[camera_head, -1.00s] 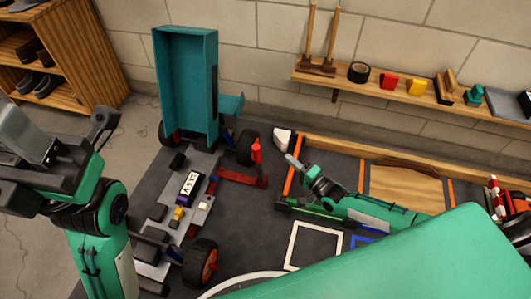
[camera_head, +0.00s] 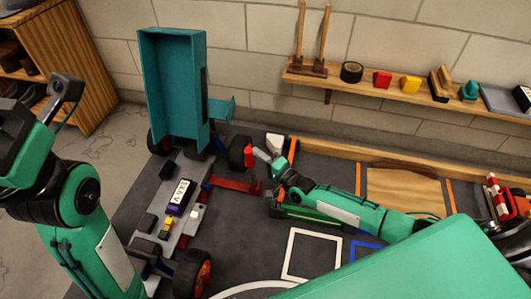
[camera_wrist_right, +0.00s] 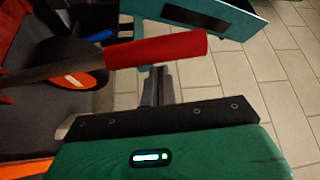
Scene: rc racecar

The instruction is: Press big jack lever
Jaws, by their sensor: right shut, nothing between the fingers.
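The big jack (camera_head: 228,184) is red and lies on the dark floor beside the car chassis. Its lever has a red handle (camera_head: 248,156) that stands up at its right end. In the right wrist view the red handle (camera_wrist_right: 160,50) lies across the picture on a dark rod. My right gripper (camera_head: 262,156) is shut and empty, with its tips close to the right of the handle. In the wrist view its shut fingers (camera_wrist_right: 157,86) are just below the handle; I cannot tell whether they touch it. My left arm is at the left; its gripper is not visible.
The car chassis (camera_head: 172,212) with its raised teal body (camera_head: 175,85) stands left of the jack. A green-topped tool (camera_head: 310,212) lies near my right forearm. A wooden shelf (camera_head: 340,84) runs along the wall.

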